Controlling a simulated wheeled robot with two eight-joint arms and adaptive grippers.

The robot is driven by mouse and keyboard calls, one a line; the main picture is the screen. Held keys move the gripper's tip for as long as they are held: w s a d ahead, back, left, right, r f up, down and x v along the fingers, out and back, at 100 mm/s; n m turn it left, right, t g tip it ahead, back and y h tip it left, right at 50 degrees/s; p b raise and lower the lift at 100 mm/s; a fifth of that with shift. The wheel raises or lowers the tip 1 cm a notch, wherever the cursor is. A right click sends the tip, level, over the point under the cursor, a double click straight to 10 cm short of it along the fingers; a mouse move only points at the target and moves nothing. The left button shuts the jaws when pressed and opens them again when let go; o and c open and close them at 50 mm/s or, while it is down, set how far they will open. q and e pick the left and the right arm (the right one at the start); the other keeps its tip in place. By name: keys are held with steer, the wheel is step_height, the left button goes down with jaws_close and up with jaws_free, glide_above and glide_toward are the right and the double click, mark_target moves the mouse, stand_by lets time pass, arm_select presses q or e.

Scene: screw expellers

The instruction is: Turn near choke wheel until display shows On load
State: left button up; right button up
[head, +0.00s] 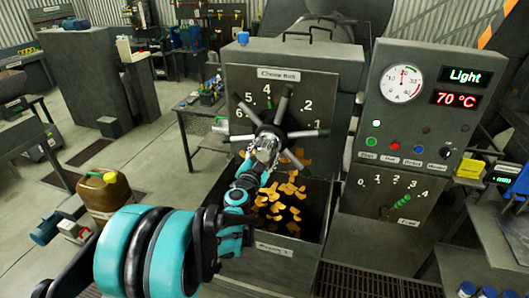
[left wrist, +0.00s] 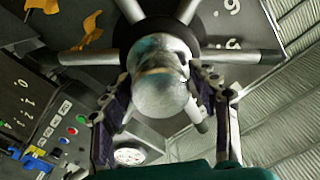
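The near choke wheel (head: 290,133) is a dark hub with several grey spokes, on a grey panel labelled with a choke sign and numbers. My left gripper (head: 265,150) is at its centre. In the left wrist view, my gripper's two fingers (left wrist: 163,85) lie on both sides of the wheel's round silver hub end (left wrist: 160,95), with the tips seeming to touch it. The spokes fan out behind. The display (head: 466,76) shows "Light" in green, above a red "70 °C" readout. My right gripper is not in view.
Orange flakes lie in the open bin (head: 318,205) below the wheel. A control panel (head: 412,115) with a gauge, buttons and a numbered lever stands close on the right. A brown jug (head: 105,192) is at left, and a workbench (head: 200,110) is behind.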

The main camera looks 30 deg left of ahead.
arm_select(q)
steer(key=shift+s, duration=0.1)
steer(key=v, duration=1.1)
steer(key=shift+s, duration=0.4)
steer(key=shift+f, duration=0.1)
steer(key=s+d+f+m+g+h+b, duration=0.1)
steer(key=d+f+g+h+b, duration=0.2)
steer(key=d, duration=0.6)
steer(key=s+d+f+g+h+b, duration=0.1)
steer(key=s+d+f+h+b, duration=0.1)
steer(key=d+f+h, duration=0.35)
steer(key=s+d+f+n+g+y+b, duration=0.4)
steer(key=s+f+g, duration=0.2)
steer(key=s+f, duration=0.6)
steer(key=shift+s+n, duration=0.4)
steer(key=shift+s, duration=0.3)
